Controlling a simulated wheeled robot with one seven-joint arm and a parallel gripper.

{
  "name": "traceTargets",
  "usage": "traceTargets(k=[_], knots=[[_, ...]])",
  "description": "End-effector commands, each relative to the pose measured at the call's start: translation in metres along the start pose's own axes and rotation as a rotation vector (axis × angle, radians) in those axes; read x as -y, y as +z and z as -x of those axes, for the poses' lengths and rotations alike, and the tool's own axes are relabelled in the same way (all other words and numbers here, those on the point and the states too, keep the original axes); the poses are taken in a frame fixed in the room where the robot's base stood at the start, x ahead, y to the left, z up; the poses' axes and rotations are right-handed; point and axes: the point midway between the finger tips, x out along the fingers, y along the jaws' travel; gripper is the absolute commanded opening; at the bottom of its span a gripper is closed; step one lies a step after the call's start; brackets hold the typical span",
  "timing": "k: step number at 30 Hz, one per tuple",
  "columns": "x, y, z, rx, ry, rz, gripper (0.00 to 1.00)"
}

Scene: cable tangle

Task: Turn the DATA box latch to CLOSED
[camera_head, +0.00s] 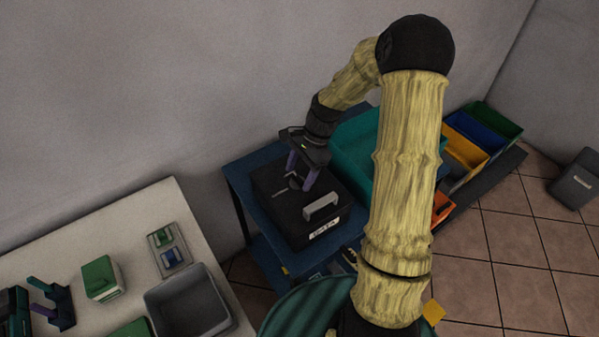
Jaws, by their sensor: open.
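The DATA box (323,227) is a black box with a white label on its front and a grey handle (321,207). It sits on a blue cart (244,177). The latch (294,181) is a small dark knob on top of the box, partly hidden by my gripper. A light line shows on the lid beside it. My gripper (299,184) points down over the lid with purple fingers apart, close around or just above the latch. I cannot tell whether the fingers touch it. The latch's position marks are too small to read.
A teal bin (352,145) stands right behind the box, partly behind my arm. Yellow (465,151), blue and green bins line the right. A white table (60,232) at left holds a grey bin (187,305) and green boxes (101,279).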

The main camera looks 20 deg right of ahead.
Motion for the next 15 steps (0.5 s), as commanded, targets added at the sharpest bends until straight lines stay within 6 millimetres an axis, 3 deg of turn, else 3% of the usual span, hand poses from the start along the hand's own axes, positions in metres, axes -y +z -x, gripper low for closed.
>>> traceTargets(k=[10,15], knots=[[0.0004,0.0007,-0.0045,0.000,0.000,0.002,0.62],[0.0003,0.0006,-0.0044,0.000,0.000,0.002,0.28]])
